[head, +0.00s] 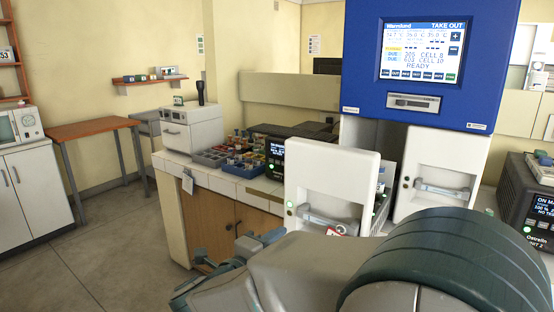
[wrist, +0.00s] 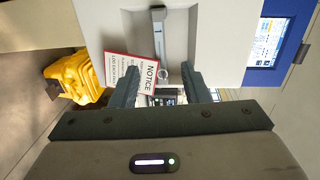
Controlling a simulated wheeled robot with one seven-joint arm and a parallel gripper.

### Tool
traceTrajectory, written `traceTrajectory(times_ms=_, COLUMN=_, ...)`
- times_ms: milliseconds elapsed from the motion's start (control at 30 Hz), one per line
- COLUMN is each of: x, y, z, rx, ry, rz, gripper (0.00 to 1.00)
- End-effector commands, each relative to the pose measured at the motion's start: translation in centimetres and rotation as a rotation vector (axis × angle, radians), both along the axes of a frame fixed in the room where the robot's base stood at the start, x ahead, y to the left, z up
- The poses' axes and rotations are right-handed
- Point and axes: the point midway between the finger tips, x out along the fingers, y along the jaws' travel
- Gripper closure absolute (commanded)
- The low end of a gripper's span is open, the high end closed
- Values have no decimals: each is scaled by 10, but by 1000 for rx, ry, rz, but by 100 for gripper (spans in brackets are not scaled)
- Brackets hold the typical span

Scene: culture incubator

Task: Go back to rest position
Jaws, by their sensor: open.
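My gripper (wrist: 161,86) is open, with its two dark fingers apart and nothing held between them. In the head view my gripper (head: 226,253) is low in the centre, left of and in front of an open white door (head: 331,178) with a grey handle (head: 328,222). In the wrist view a white panel with a grey handle (wrist: 158,32) lies beyond the fingertips. A red and white notice card (wrist: 133,73) hangs by it, partly behind the left finger. The fingers' distance from the handle is hard to tell.
The blue incubator (head: 432,98) with its lit screen stands behind, with a second white door (head: 440,170) at right. A counter (head: 230,182) with coloured racks (head: 243,163) and a white device (head: 192,128) lies left. A yellow object (wrist: 77,76) is on the floor. The left floor is clear.

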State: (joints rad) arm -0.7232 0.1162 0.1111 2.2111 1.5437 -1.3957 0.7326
Motion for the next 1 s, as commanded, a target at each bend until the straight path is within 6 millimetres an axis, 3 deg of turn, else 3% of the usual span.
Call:
traceTrajectory(times_ms=200, x=37, y=2, z=26, rx=-68, ry=78, rz=313, gripper=58)
traceTrajectory(times_ms=467, x=41, y=6, z=37, rx=-275, ry=233, rz=694, gripper=58)
traceTrajectory(times_ms=767, x=-6, y=-18, z=16, rx=-594, ry=527, rz=1068, gripper=58)
traceTrajectory(times_ms=1000, x=-76, y=-72, z=-16, rx=-826, ry=873, rz=1307, gripper=58)
